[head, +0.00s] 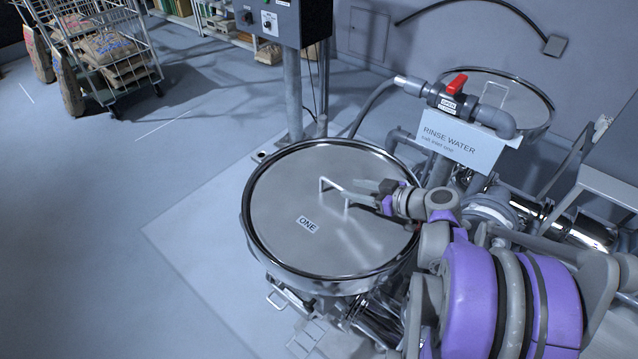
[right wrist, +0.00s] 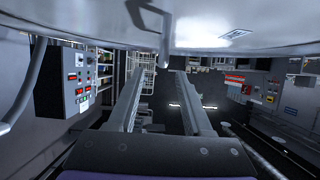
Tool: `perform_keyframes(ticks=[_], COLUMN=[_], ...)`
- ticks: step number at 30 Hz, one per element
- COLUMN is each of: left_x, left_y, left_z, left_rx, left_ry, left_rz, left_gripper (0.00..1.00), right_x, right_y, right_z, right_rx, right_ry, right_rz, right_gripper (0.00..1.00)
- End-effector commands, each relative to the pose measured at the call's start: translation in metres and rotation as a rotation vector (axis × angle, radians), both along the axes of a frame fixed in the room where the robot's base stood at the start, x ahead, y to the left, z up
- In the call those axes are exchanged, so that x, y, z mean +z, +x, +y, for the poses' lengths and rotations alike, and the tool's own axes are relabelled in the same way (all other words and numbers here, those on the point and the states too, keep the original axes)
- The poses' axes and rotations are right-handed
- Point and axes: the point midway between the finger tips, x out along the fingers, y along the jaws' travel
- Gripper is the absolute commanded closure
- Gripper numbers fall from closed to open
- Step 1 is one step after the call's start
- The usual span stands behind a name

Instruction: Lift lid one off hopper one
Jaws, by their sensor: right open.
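Lid one (head: 290,180) is a round, flat metal cover lying on hopper one (head: 325,285), with an "ONE" label facing up. Its raised bar handle (head: 333,186) stands right of the lid's middle. My right gripper (head: 362,192) reaches in from the right, low over the lid, with its fingertips close to the handle. In the right wrist view the fingers (right wrist: 157,88) are apart with nothing clamped between them. The handle (right wrist: 166,42) shows near the fingertips there, below the lid surface (right wrist: 220,25); whether it touches them I cannot tell. My left gripper is not in view.
A rinse water pipe with a red valve handle (head: 457,83) and a sign (head: 460,140) stands behind my right arm. A control box (head: 280,20) on a post rises behind the hopper. Another round lid (head: 520,95) is at the back right.

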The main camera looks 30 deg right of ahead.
Motion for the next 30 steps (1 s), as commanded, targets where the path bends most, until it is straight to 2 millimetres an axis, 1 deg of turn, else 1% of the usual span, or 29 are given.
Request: perform_keyframes(ticks=[2, 9, 16, 21, 24, 30], left_x=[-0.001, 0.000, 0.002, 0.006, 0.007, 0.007], left_y=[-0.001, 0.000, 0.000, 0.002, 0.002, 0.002], left_z=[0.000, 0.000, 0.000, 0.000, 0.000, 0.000], left_rx=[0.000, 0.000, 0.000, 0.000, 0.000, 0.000], left_ry=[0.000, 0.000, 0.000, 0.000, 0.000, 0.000], left_rz=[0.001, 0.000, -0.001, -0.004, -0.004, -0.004], left_gripper=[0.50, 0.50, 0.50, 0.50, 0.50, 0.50], right_x=[-0.004, -0.018, -0.024, -0.033, -0.039, -0.042], right_y=[0.007, 0.040, 0.056, 0.079, 0.090, 0.095], right_z=[0.003, 0.013, 0.018, 0.026, 0.028, 0.030], right_rx=[0.002, 0.004, 0.003, 0.004, 0.002, 0.000], right_ry=[0.000, 0.000, 0.000, 0.001, 0.000, 0.000], right_rz=[0.001, 0.001, 0.000, 0.000, 0.001, 0.001], right_gripper=[0.50, 0.50, 0.50, 0.50, 0.50, 0.50])
